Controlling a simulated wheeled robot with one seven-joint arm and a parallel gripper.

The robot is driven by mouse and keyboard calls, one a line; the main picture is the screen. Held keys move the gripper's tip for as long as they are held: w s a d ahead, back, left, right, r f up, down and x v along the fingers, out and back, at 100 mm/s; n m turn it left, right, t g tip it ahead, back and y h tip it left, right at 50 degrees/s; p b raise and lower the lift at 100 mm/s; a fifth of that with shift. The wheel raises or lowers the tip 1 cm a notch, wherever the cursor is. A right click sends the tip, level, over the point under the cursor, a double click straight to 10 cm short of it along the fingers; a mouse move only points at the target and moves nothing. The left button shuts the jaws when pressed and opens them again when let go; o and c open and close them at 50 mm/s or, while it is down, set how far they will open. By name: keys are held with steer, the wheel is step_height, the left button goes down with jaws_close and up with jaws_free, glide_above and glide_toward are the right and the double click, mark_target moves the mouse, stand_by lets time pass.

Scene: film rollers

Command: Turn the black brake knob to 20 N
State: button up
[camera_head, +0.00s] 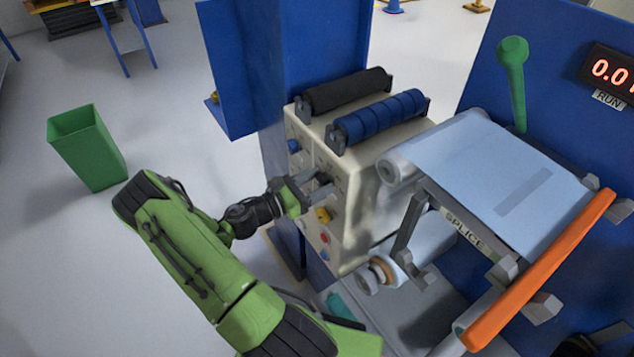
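My gripper (316,184) reaches in from the left to the front panel of the cream cabinet (366,205). Its two grey fingers are apart, with their tips at a dark knob (323,178), which seems to be the black brake knob. The fingers partly hide the knob, and I cannot tell whether they press on it or only stand around it. The knob's scale and pointer are too small to read. A display (612,73) at the upper right shows red digits beginning "0.0", cut off by the picture edge.
On the same panel are a blue knob (293,146), a yellow knob (322,215) and a red button (324,238). Black (345,90) and blue (380,117) rollers lie on top. An orange bar (540,270) and a splice table (490,170) stand right. A green bin (88,150) stands on open floor left.

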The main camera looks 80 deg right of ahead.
steer(key=c, duration=0.8)
steer(key=shift+m, duration=0.3)
steer(key=m+b, duration=0.2)
steer(key=m, duration=0.2)
steer(key=shift+s+f, duration=0.1)
steer(key=shift+a+m+b, duration=0.1)
steer(key=shift+m+b, duration=0.9)
steer(key=shift+m, duration=1)
steer(key=o, duration=1.1)
